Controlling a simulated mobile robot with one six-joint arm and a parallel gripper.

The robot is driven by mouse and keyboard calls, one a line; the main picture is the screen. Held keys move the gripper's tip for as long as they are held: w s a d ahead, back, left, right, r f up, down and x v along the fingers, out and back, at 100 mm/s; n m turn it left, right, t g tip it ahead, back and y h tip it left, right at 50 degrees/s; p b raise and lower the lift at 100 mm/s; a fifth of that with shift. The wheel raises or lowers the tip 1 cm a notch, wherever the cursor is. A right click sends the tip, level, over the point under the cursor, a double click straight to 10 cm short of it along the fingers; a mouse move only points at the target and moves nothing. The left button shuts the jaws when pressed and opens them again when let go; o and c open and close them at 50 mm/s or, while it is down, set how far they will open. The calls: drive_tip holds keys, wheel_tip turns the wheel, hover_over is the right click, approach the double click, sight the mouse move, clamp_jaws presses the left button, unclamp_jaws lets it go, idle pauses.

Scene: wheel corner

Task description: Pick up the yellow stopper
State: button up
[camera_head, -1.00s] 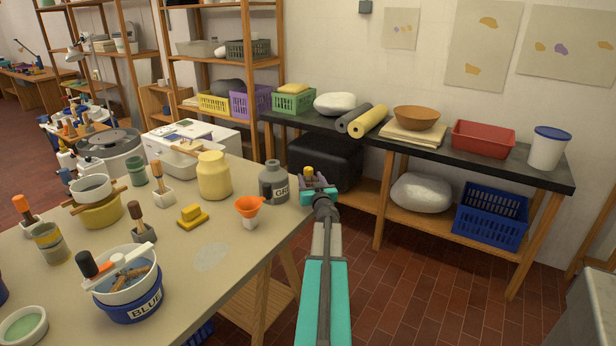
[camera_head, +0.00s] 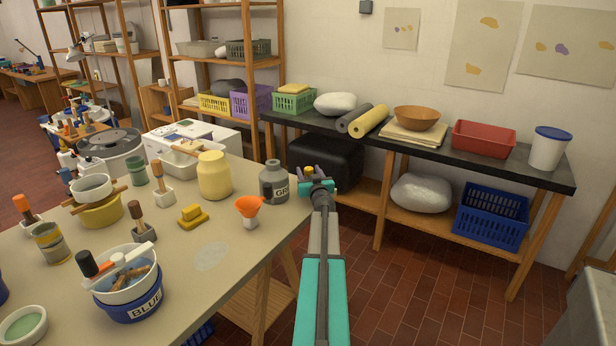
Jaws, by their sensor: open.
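A small yellow piece (camera_head: 308,169), which looks like the stopper, shows at the far end of my arm, beyond the table's right corner. My gripper (camera_head: 309,173) is open, with its dark fingertips close around or beside this piece. I cannot tell whether they touch it. What the yellow piece rests on is hidden behind my gripper and wrist.
A grey labelled bottle (camera_head: 273,182) stands just left of my gripper on the worktable (camera_head: 240,290). A dark-topped shelf table (camera_head: 480,164) runs along the wall behind.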

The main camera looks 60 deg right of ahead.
sight(309, 169)
idle(0.4)
drive_tip(key=c, duration=1.2)
drive_tip(key=shift+o, duration=0.2)
drive_tip(key=shift+r, duration=0.45)
wheel_tip(309, 169, up, 3)
drive_tip(key=shift+p, duration=0.9)
drive_tip(key=r+v, duration=0.1)
drive_tip(key=v, duration=1.5)
drive_tip(key=shift+p, duration=0.4)
drive_tip(key=shift+r, duration=0.1)
